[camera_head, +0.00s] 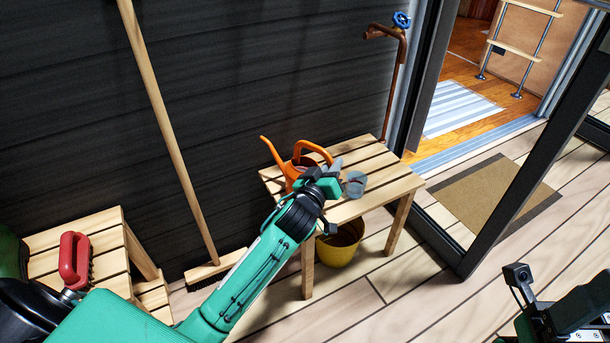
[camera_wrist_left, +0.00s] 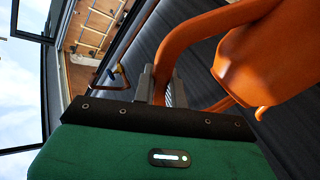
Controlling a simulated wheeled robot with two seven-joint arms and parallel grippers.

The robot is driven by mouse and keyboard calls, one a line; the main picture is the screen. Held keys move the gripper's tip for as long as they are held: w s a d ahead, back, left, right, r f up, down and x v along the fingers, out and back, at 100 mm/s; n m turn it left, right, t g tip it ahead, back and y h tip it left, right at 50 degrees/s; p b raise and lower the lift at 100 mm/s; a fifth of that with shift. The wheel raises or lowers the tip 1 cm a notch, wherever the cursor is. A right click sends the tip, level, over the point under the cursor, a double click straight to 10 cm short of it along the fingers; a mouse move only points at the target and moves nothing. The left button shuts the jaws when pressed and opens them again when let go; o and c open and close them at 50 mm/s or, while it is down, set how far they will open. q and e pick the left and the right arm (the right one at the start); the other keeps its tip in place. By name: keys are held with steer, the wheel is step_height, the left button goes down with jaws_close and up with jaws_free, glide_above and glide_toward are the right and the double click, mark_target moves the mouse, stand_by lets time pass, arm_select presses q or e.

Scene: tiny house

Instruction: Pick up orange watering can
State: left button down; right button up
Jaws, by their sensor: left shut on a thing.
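The orange watering can (camera_head: 292,170) is at the slatted wooden table (camera_head: 385,187) by the dark wall, its spout pointing up and left in the head view. My left gripper (camera_head: 343,172) reaches over the table beside the can. In the left wrist view the gripper (camera_wrist_left: 160,88) is shut on the can's curved handle (camera_wrist_left: 182,50); the can's body (camera_wrist_left: 270,60) is at the upper right. I cannot tell whether the can touches the table. My right gripper (camera_head: 519,275) is at the lower right of the head view, only partly seen.
A yellow bucket (camera_head: 340,246) stands under the table. A broom (camera_head: 165,110) leans on the wall to the left. A red-handled brush (camera_head: 74,258) lies on a wooden step (camera_head: 100,240). A copper pipe with blue tap (camera_head: 401,20) stands behind the table. Open floor lies in front.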

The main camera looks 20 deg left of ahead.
arm_select(q)
steer(key=shift+r, duration=0.1)
stand_by(0.4)
steer(key=shift+r, duration=0.1)
steer(key=shift+p, duration=0.3)
